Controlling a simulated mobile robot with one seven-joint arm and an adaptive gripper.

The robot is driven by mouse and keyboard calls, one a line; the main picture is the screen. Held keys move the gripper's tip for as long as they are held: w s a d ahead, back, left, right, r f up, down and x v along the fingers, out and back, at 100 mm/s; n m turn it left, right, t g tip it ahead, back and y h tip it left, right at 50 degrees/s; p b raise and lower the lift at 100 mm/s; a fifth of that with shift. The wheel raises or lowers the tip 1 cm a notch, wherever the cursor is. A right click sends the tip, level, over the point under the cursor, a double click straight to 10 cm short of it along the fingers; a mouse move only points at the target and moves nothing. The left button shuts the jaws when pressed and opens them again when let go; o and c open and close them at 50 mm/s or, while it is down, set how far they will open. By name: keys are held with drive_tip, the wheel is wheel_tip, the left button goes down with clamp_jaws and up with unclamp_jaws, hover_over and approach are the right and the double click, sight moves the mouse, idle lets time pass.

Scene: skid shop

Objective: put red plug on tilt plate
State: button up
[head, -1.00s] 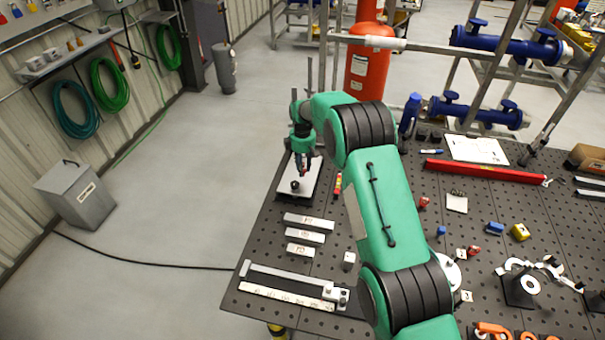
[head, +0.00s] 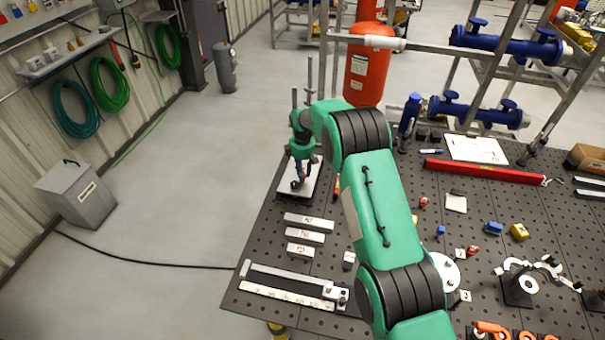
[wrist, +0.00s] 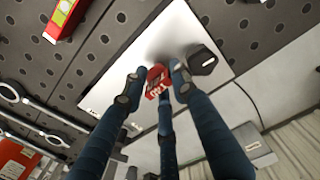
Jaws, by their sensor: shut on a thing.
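The red plug (wrist: 156,82) is between the fingertips of my gripper (wrist: 153,84) in the wrist view, with a white label facing the camera. The tilt plate (wrist: 178,28) is the pale metal plate behind the plug. A black hexagonal knob (wrist: 203,60) stands on it, just right of the fingertips. In the head view my gripper (head: 299,181) is over the tilt plate (head: 283,192) at the table's far left corner, and the plug is mostly hidden by the fingers. I cannot tell whether the plug touches the plate.
Labelled metal bars (head: 310,221) lie in front of the plate. A red and yellow-green tool (wrist: 62,18) lies beside it. Other red plugs (head: 424,202) and blue blocks (head: 495,228) are scattered to the right. Open floor lies left of the table.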

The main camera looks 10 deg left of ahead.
drive_tip(key=shift+f, duration=0.1)
drive_tip(key=o, duration=0.8)
drive_tip(key=shift+o, duration=0.2)
wheel_tip(320, 180, up, 12)
drive_tip(key=b, duration=0.1)
drive_tip(key=shift+b, duration=0.3)
drive_tip(key=shift+s, duration=0.1)
idle(0.4)
